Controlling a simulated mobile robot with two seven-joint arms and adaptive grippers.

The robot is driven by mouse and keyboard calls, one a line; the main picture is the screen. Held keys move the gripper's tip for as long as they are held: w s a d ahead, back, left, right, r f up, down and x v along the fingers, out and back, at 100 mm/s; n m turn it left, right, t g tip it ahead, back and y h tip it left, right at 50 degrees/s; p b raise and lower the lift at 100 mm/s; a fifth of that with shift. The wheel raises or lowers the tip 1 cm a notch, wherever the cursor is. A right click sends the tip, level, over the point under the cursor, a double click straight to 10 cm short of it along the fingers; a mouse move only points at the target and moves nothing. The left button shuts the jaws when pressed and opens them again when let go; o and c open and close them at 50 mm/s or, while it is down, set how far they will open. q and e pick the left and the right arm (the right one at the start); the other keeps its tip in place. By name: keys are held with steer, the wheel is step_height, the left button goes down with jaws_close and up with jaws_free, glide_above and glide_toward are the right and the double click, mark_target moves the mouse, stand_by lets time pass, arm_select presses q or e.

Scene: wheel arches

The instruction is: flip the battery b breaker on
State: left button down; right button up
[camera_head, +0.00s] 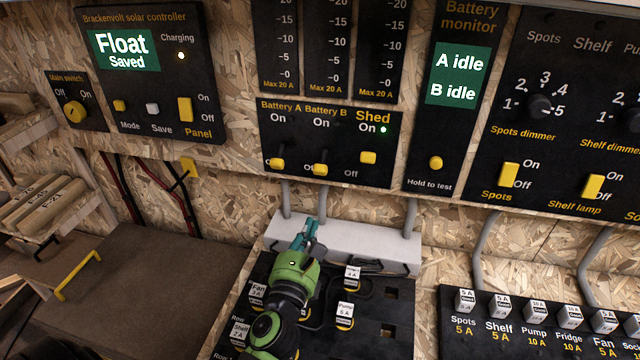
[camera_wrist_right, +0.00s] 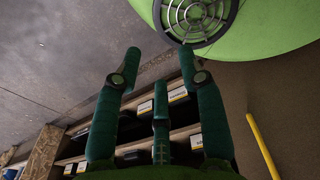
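The breaker panel (camera_head: 340,183) is black, under the gauges in the head view. The battery B breaker (camera_head: 320,170) is a yellow toggle, down at its Off end. The battery A breaker (camera_head: 276,163) beside it is also down. My right gripper (camera_wrist_right: 160,75) shows in the right wrist view, fingers spread, holding nothing visible.
The battery monitor (camera_head: 450,99) reads A idle and B idle. A white ledge (camera_head: 345,243) and grey conduits lie below the breaker panel. A black board (camera_head: 395,300) with fuse blocks lies around my left arm. In the right wrist view, a shelf (camera_wrist_right: 50,150) and a green round surface (camera_wrist_right: 260,25) are near.

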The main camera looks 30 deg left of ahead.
mark_target(322, 162)
arm_select(q)
steer(key=p+x, duration=0.1)
steer(key=x, duration=0.9)
steer(key=shift+s+r+p, duration=0.1)
steer(key=shift+p, duration=0.25)
steer(key=r+p, duration=0.1)
steer(key=s+r+p, duration=0.1)
steer(key=r+p, duration=0.1)
steer(key=shift+s+d+r, duration=0.15)
steer(key=shift+s+r, duration=0.05)
arm_select(e)
steer(key=r, duration=0.3)
steer(key=w+r, duration=0.1)
steer(key=shift+d+r, duration=0.25)
steer(key=shift+r, duration=0.1)
